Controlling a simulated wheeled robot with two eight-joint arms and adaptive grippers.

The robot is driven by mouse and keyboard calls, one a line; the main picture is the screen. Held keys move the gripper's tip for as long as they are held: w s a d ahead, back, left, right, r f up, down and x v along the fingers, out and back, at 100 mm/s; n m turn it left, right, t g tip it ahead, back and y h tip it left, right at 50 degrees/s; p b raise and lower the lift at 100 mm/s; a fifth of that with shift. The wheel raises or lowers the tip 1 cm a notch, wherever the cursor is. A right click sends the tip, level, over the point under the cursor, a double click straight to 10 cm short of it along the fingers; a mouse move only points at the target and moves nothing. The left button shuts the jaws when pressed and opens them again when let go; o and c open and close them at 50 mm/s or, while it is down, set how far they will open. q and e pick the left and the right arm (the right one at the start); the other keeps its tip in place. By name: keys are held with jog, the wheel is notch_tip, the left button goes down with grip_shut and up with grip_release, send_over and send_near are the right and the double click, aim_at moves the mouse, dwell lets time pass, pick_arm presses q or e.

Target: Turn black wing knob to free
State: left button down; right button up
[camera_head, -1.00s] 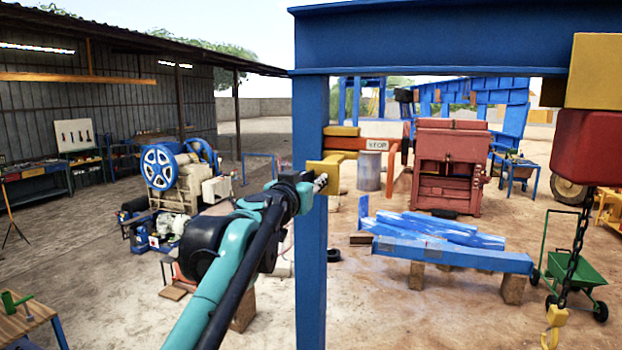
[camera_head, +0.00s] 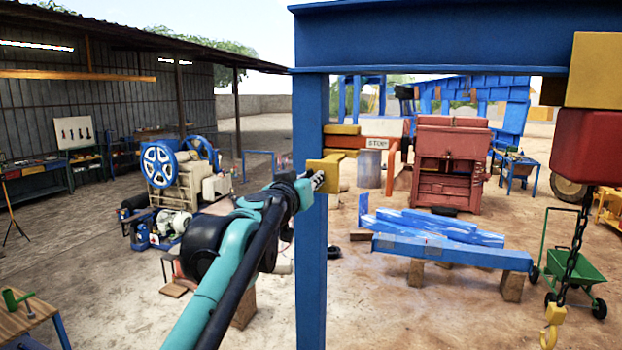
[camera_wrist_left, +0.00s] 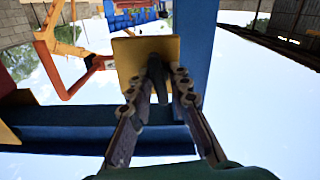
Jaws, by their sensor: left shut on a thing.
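The black wing knob (camera_wrist_left: 157,76) shows in the left wrist view as a dark upright bar in front of a yellow plate (camera_wrist_left: 130,57). My left gripper (camera_wrist_left: 155,88) is shut on the knob, with one finger on each side of it. In the head view my left gripper (camera_head: 318,181) reaches the yellow bracket (camera_head: 330,169) on the blue post (camera_head: 311,270). The knob itself is too small or hidden to make out there. My right gripper is in neither view.
A blue beam (camera_head: 430,45) crosses overhead. A red hoist block (camera_head: 590,147) with a chain and yellow hook (camera_head: 551,326) hangs at the right. Blue steel pieces (camera_head: 450,255) lie behind the post, near a green cart (camera_head: 575,272). A wooden bench (camera_head: 25,325) stands at lower left.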

pick_arm(q)
jog(key=n+p, duration=0.1)
jog(key=n, duration=0.3)
jog(key=shift+a, duration=0.15)
jog(key=n, duration=0.4)
jog(key=n+p, duration=0.1)
jog(key=n, duration=0.3)
jog(key=shift+a+f+n, duration=0.1)
jog(key=shift+f+n, duration=0.05)
jog(key=shift+n, duration=0.15)
jog(key=shift+f+n, duration=0.1)
jog(key=shift+n, duration=1.4)
jog(key=c, duration=1.6)
grip_release()
